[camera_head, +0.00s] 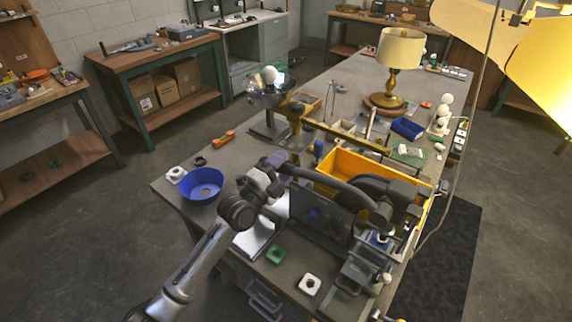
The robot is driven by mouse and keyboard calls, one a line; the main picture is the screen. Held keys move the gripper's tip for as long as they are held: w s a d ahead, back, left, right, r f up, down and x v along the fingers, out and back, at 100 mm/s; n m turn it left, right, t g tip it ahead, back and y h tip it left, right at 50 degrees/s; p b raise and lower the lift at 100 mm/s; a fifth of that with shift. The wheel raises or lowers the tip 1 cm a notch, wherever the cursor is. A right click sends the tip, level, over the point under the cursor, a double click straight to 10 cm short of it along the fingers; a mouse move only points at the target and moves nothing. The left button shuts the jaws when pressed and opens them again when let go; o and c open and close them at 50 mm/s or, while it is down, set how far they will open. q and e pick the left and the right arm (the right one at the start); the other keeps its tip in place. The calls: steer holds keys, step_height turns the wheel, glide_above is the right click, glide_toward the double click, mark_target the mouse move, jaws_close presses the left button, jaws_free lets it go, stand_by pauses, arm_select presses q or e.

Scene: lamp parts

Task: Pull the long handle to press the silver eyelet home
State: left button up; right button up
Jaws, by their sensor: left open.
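My left arm comes in from the lower left. Its gripper (277,163) is open at the near side of the workbench (230,155), below an upright ochre post. A long ochre bar (345,133) runs from the top of this post to the right, above the bench; it looks like the long handle. The gripper appears close to the post, but I cannot tell whether it touches anything. The silver eyelet is too small or hidden to make out.
A blue bowl (202,183) sits at the bench's left edge. A yellow bin (345,165) and dark machinery (325,214) crowd the middle right. A brass table lamp (394,75) stands farther back. A yellow shade (540,70) hangs at upper right. Bench space behind the bowl is fairly clear.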

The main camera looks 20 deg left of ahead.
arm_select(q)
steer(key=shift+w+d+r, duration=0.15)
steer(key=shift+w+d, duration=0.05)
steer(key=shift+w, duration=0.35)
jaws_close()
stand_by(0.5)
